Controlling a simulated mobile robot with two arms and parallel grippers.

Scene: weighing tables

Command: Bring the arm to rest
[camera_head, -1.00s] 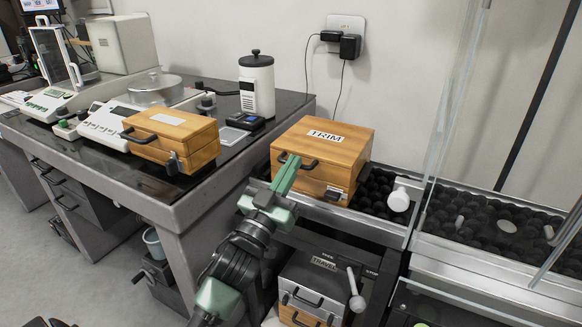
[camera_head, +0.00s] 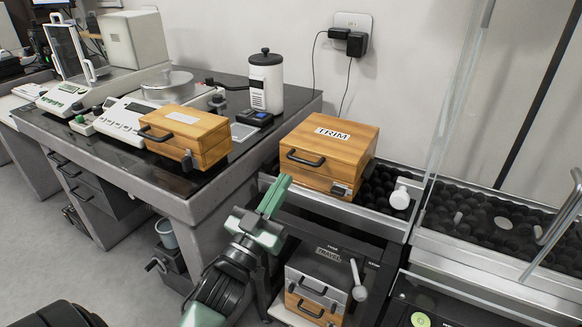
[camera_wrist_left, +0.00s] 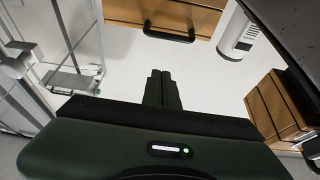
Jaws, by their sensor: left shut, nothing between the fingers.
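My left gripper (camera_head: 276,186) is shut and empty. In the head view it is in front of and below the left part of the wooden TRIM box (camera_head: 325,150), apart from its handle. The arm comes up from the lower middle of the picture. In the left wrist view the gripper's closed fingers (camera_wrist_left: 161,88) point toward a pale wall, with the TRIM box and its black handle (camera_wrist_left: 168,36) at the top. My right gripper is not in view.
A second wooden box (camera_head: 187,137) stands on the dark weighing table (camera_head: 150,175) at left, near scales and a white canister (camera_head: 265,82). A bed of black balls (camera_head: 470,215) with clear panels lies at right.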

